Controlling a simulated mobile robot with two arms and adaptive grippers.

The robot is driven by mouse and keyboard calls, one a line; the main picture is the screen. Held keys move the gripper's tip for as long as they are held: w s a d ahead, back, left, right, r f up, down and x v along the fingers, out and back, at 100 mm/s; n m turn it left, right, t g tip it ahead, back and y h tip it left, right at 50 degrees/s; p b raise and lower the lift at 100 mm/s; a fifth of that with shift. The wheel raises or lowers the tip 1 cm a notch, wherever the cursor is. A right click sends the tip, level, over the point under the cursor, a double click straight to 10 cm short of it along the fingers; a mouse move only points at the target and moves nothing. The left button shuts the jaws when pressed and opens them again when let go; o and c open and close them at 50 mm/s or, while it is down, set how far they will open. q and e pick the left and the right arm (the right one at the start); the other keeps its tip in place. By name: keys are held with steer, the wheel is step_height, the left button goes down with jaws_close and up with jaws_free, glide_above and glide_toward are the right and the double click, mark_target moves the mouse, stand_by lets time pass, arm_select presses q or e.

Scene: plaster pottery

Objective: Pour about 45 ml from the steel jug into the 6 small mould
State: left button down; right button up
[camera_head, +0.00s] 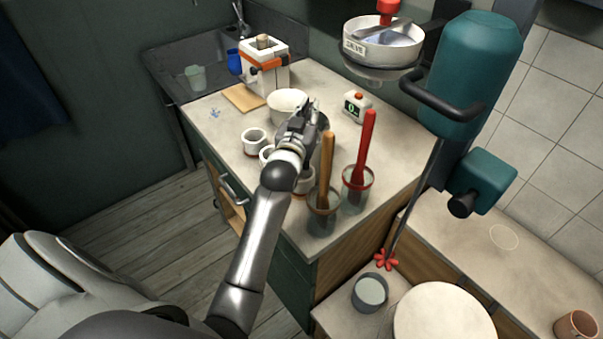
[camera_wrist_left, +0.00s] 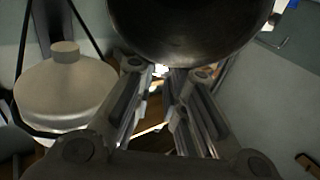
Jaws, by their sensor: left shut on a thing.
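My left gripper (camera_head: 298,128) is over the counter, shut on the steel jug (camera_head: 321,122). The gripper hides most of the jug in the head view. In the left wrist view the jug (camera_wrist_left: 190,30) is a dark, round metal body at the fingertips of the gripper (camera_wrist_left: 163,75). I cannot tell its tilt or its contents. Small white moulds stand on the counter: one (camera_head: 255,138) left of the gripper, another (camera_head: 266,156) partly behind my wrist. One more (camera_head: 304,184) shows partly beside my arm. The other moulds are hidden. My right gripper is out of view.
A larger white round mould (camera_head: 288,104) stands just behind the gripper. Pots with an orange-handled tool (camera_head: 327,165) and a red-handled tool (camera_head: 364,145) stand to the right. A small display unit (camera_head: 356,106) and a sieve (camera_head: 383,45) are behind. The counter's left front is mostly clear.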

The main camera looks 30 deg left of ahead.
arm_select(q)
steer(key=shift+s+d+r+t+b, duration=0.1)
steer(key=shift+s+r+t+b, duration=0.15)
steer(key=shift+s+t+b, duration=0.25)
stand_by(0.3)
steer(key=shift+w, duration=0.2)
steer(key=shift+s+b, duration=0.35)
steer(key=shift+b, duration=0.35)
stand_by(0.5)
steer(key=shift+r+t+y+b, duration=0.1)
steer(key=shift+t+y+b, duration=0.2)
steer(key=shift+t+b, duration=0.15)
stand_by(0.3)
